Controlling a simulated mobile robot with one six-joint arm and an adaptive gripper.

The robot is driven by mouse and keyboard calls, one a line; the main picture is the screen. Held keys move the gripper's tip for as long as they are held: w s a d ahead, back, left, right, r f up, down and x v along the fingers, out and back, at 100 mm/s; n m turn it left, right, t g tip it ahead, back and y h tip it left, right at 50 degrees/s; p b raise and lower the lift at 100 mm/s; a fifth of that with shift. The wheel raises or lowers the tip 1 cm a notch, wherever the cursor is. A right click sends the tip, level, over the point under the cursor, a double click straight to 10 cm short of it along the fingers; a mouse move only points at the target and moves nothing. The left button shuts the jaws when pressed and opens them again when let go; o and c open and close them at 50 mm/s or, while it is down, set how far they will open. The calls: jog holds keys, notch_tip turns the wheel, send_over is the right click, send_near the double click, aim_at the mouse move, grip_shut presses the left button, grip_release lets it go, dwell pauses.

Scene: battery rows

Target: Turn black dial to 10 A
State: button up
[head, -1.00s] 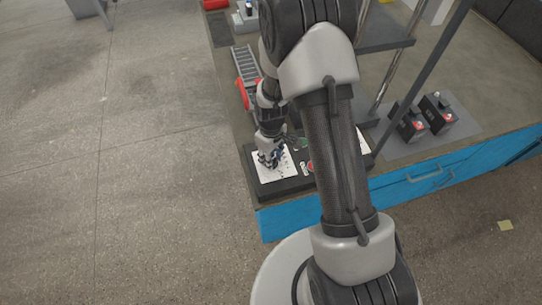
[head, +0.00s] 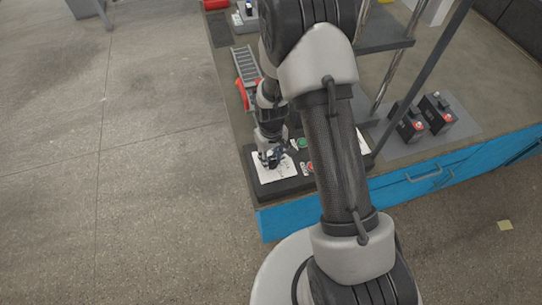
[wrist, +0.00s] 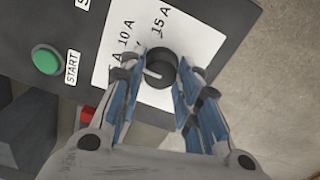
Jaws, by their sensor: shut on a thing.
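The black dial (wrist: 161,68) sits on a white plate (wrist: 103,70) in the wrist view. The plate carries the labels 15 A, 10 A and a third, partly hidden label ending in A. A short white mark on the dial points toward the lower left, not at 10 A. My gripper (wrist: 165,70) has its blue-padded fingers on either side of the dial and is shut on it. In the head view my gripper (head: 271,158) is over the white plate (head: 270,174), where the dial is hard to make out.
A green START button (wrist: 46,61) is beside the plate, and a red part (wrist: 88,113) shows below it. In the head view, a ladder-like rack (head: 246,64) stands behind my gripper. Two dark batteries (head: 411,123) (head: 437,113) stand to the right on a grey mat.

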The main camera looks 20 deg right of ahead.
aim_at(271, 159)
jog(key=shift+m, duration=2.1)
jog(key=o, duration=1.1)
jog(key=shift+c, duration=0.2)
notch_tip(271, 159, up, 12)
